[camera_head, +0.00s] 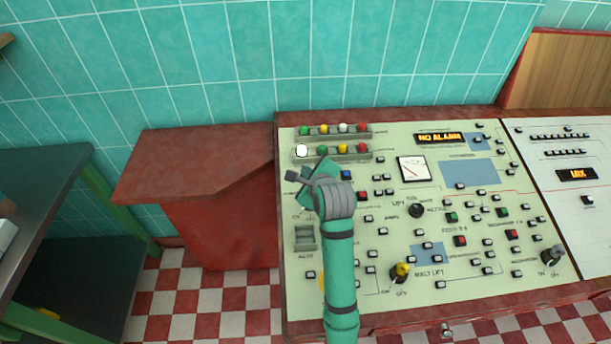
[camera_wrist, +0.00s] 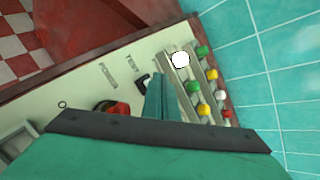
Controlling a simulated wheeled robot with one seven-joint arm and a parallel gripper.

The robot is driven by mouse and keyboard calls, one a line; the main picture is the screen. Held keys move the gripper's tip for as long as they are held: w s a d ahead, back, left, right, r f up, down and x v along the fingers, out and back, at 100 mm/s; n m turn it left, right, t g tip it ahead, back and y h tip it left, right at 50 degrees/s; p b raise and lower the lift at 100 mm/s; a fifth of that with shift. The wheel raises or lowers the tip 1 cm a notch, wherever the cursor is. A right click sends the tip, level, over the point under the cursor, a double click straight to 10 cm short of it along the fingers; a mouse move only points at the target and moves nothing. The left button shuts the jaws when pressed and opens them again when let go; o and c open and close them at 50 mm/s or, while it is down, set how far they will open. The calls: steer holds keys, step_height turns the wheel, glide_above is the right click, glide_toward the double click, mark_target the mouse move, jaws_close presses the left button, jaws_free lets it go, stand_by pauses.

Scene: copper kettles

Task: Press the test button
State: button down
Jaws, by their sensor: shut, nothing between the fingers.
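In the head view my gripper (camera_head: 325,166) is over the upper left of the pale green control panel (camera_head: 395,222), below the lamp rows.
A white lamp (camera_head: 301,150) is lit in the lower lamp row. A red knob (camera_wrist: 112,107) sits near the POWER label. The panel carries several buttons, a gauge (camera_head: 413,169) and a NO ALARM display (camera_head: 440,138). A teal tiled wall (camera_head: 300,60) rises behind.

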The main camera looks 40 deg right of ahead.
stand_by(0.7)
steer(key=shift+f, duration=0.4)
steer(key=shift+w+d+f, duration=0.1)
steer(key=shift+f, duration=0.25)
stand_by(0.8)
steer(key=shift+r, duration=0.8)
steer(key=shift+r, duration=0.1)
steer(key=r, duration=0.3)
steer(key=s+r, duration=0.1)
steer(key=shift+a+r, duration=0.35)
steer(key=shift+a, duration=0.05)
stand_by(0.6)
